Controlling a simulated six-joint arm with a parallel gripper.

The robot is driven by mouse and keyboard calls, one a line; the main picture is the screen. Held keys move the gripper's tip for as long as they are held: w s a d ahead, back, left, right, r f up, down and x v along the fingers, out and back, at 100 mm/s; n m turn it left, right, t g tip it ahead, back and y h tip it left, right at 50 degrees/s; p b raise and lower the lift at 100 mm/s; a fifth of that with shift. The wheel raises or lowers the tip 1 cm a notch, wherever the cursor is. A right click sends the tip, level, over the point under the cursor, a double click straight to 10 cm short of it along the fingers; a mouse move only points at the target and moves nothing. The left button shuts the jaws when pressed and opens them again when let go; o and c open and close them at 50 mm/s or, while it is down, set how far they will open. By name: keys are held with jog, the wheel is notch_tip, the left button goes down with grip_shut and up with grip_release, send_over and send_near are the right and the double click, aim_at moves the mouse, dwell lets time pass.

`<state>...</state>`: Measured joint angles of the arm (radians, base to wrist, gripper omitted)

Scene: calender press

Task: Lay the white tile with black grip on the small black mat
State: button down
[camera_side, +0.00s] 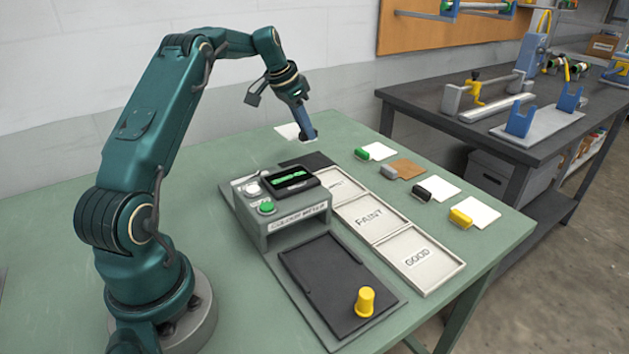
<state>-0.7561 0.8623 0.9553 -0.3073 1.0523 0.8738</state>
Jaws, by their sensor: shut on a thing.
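My gripper (306,136) is above the far part of the green table, behind the colour meter. It is shut on a white tile (286,131); the fingers hide its grip, so I cannot tell the grip's colour. The small black mat (316,160) lies just in front of the gripper, beyond the colour meter, which hides part of it. A white tile with black grip (441,188) lies on the table at the right, in a row with other tiles. My gripper is well apart from that one.
The colour meter (309,239) stands mid-table, with a black plate and yellow knob (365,301) in front. A pale sorting tray (397,239) lies beside it. The row also has a green-grip tile (377,151), a brown tile (407,168) and a yellow-grip tile (479,212).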

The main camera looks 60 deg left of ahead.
jog(key=w+d+f, duration=0.2)
jog(key=w, duration=0.1)
jog(key=shift+w+f, duration=0.1)
jog(key=shift+f, duration=2)
jog(key=shift+f, duration=0.5)
jog(key=shift+f, duration=0.1)
jog(key=c, duration=0.8)
grip_release()
